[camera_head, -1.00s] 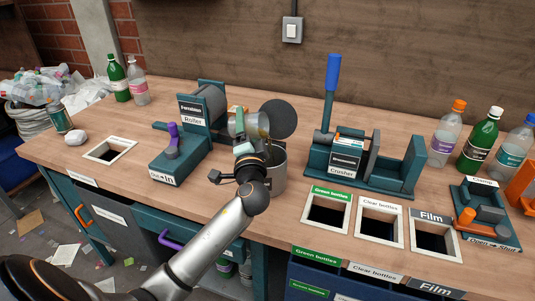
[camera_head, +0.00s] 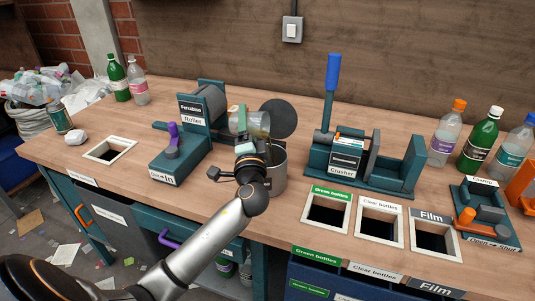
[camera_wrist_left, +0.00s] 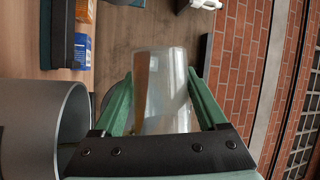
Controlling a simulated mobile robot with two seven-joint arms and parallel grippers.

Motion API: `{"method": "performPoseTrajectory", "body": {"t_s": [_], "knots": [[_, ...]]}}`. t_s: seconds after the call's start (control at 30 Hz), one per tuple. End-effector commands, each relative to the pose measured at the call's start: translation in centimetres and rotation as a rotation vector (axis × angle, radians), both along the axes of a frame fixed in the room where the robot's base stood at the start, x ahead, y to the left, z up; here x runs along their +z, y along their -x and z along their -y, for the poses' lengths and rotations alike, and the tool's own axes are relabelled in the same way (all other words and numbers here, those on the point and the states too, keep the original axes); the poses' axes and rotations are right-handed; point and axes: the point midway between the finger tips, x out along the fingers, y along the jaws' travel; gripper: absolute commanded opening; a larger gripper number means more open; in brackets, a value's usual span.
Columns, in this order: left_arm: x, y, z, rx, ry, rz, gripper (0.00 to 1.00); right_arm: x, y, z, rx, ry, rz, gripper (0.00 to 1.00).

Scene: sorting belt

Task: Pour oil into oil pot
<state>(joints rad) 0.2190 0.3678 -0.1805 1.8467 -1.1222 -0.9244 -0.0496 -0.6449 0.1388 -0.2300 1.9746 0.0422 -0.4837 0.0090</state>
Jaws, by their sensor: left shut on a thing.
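My left gripper (camera_head: 240,120) is shut on a clear glass vessel (camera_head: 260,124), which lies tipped well over on its side. In the left wrist view the green fingers hold the glass vessel (camera_wrist_left: 166,90) from both sides, and a little amber oil (camera_wrist_left: 142,75) shows along one wall. The grey metal oil pot (camera_head: 279,168) stands upright on the bench, partly hidden by my left wrist. Its round dark lid (camera_head: 280,117) stands open behind the vessel. The vessel's mouth is near the pot's top; whether oil is flowing I cannot tell. My right gripper is out of view.
The roller machine (camera_head: 200,118) stands close on the left and the crusher (camera_head: 345,160) on the right. Square chute openings (camera_head: 328,212) lie in front of the crusher. Bottles (camera_head: 484,138) stand at the far right. Bare bench (camera_head: 215,195) lies left of the pot.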

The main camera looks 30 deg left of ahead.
Motion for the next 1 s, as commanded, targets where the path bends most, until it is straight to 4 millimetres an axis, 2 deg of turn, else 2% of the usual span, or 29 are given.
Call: {"method": "performPoseTrajectory", "body": {"t_s": [1.0], "knots": [[0.64, -0.1, 0.43, 0.001, -0.137, -0.032, 0.17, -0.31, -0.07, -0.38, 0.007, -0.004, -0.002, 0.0]]}}
